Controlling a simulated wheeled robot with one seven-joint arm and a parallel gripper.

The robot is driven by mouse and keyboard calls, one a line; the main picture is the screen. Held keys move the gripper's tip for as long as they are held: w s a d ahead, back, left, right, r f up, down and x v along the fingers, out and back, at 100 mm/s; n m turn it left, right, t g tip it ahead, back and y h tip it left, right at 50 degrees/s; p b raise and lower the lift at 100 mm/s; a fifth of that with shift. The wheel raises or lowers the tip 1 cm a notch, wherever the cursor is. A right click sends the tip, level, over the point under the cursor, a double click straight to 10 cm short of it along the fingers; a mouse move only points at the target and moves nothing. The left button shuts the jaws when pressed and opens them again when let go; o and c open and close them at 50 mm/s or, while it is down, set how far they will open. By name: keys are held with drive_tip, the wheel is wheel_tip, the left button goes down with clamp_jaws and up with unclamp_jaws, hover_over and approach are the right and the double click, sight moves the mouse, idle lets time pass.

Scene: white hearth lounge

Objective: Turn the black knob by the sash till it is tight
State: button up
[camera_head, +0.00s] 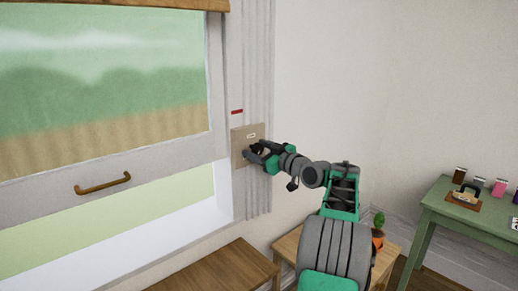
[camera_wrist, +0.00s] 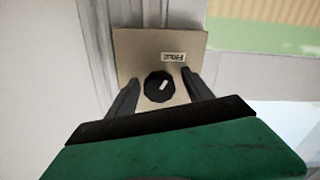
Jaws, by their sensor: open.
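The black knob (camera_wrist: 159,86) is round with a pale mark on it, and sits on a beige plate (camera_wrist: 130,42) on the wall. In the head view the plate (camera_head: 240,134) is right of the window, and the knob is largely hidden behind my gripper (camera_head: 256,153). In the wrist view my gripper (camera_wrist: 160,84) is open, with one finger on each side of the knob and a gap to it on both sides. The raised sash (camera_head: 110,163) has a bronze handle (camera_head: 103,184).
A small label (camera_wrist: 173,57) is on the plate, and a red mark (camera_head: 237,112) is on the frame above it. A wooden bench (camera_head: 222,268) stands below the window. A small wooden table with a potted plant (camera_head: 378,235) and a green table (camera_head: 465,211) stand at right.

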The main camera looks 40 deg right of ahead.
drive_tip(key=shift+c, duration=0.5)
drive_tip(key=c, duration=1.2)
drive_tip(key=shift+d, duration=0.25)
drive_tip(key=shift+a, duration=0.15)
